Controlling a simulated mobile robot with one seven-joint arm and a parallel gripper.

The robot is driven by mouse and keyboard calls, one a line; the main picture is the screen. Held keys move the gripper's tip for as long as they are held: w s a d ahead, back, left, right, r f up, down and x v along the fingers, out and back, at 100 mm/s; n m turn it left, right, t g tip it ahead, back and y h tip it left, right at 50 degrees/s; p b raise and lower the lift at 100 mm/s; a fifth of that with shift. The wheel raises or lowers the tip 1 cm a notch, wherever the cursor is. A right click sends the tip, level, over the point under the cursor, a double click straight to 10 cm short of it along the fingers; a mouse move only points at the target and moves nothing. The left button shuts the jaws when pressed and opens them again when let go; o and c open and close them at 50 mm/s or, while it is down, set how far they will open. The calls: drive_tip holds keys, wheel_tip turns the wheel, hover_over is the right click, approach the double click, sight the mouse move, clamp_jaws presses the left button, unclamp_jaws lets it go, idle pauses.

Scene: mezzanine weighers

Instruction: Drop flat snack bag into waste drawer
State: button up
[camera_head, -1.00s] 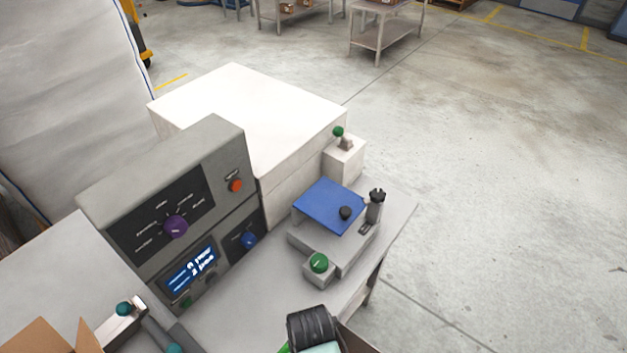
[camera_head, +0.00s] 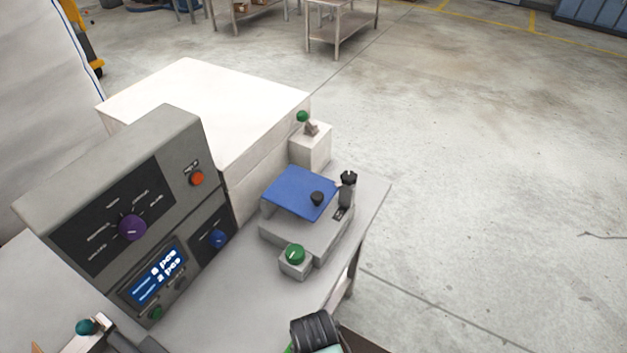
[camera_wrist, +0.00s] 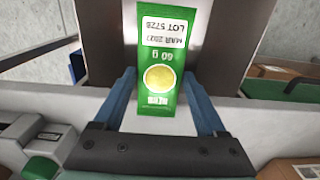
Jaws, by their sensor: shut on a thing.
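The flat snack bag (camera_wrist: 160,60) is green with a white label and a round yellow picture. It hangs between the blue fingers of my gripper (camera_wrist: 160,85), which is shut on it. In the head view only the dark wrist of my arm shows at the bottom edge, with a sliver of green beside it. In the wrist view, brown walls (camera_wrist: 232,40) stand on both sides behind the bag, with a pale gap between them. They may belong to the waste drawer, but I cannot tell. Whether the bag is over or inside them is unclear.
A grey bench (camera_head: 352,225) holds a blue-topped scale (camera_head: 292,190), a green knob (camera_head: 295,254) and a grey control box (camera_head: 105,185) with a lit display. A white box (camera_head: 210,112) stands behind. Open concrete floor lies to the right. A cardboard box (camera_wrist: 258,76) is at right.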

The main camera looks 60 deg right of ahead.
drive_tip(key=o, duration=1.3)
drive_tip(key=shift+r, duration=0.15)
wheel_tip(320, 180, up, 13)
